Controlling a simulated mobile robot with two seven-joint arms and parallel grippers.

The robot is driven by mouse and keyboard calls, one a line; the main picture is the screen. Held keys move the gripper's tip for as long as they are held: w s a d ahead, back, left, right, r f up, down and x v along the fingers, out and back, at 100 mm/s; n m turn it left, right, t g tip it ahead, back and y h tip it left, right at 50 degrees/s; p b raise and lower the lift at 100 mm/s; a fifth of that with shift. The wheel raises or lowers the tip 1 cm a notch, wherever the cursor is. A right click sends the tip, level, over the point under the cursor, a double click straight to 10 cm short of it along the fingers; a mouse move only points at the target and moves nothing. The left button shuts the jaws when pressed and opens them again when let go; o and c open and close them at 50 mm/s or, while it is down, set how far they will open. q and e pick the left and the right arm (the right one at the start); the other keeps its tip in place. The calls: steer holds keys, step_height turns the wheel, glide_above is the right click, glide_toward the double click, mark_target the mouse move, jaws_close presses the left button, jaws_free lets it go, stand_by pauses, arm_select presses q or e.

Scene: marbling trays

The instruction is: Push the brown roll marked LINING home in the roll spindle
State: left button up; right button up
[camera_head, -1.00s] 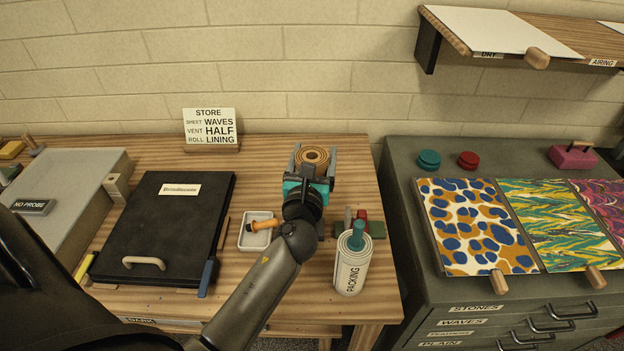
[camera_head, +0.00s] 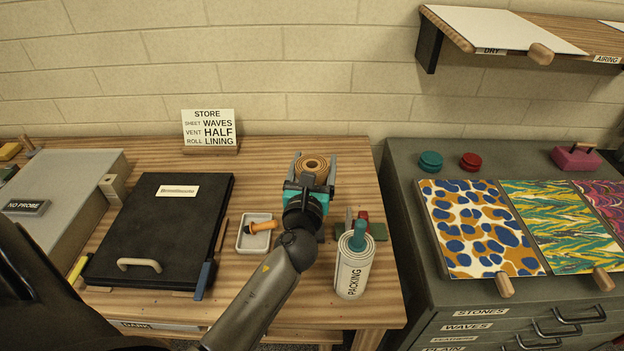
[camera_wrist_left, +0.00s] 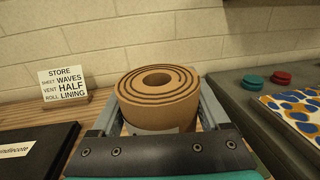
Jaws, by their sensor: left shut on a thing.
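The brown roll (camera_head: 313,164) is a spiral-wound coil with a hole in its top. It stands upright between the fingers of my left gripper (camera_head: 314,172), above the back right part of the wooden table. In the left wrist view the roll (camera_wrist_left: 158,100) fills the space between the fingers, and the left gripper (camera_wrist_left: 160,118) is shut on it. A pale label shows low on its near side, mostly hidden by the gripper body; I cannot read it. I cannot make out the spindle or whether the roll touches it. My right gripper is not in view.
A white roll marked PACKING (camera_head: 353,275) stands close to the right of my left arm. A white dish (camera_head: 246,240) with an orange-handled tool and a black case (camera_head: 165,225) are to the left. A STORE sign (camera_head: 209,128) stands at the back. A grey cabinet (camera_head: 405,215) adjoins right.

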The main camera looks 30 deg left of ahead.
arm_select(q)
steer(key=shift+f+b, duration=1.95)
steer(key=shift+f, duration=0.3)
steer(key=o, duration=1.3)
steer(key=shift+b+v, duration=0.85)
steer(key=shift+v, duration=6.75)
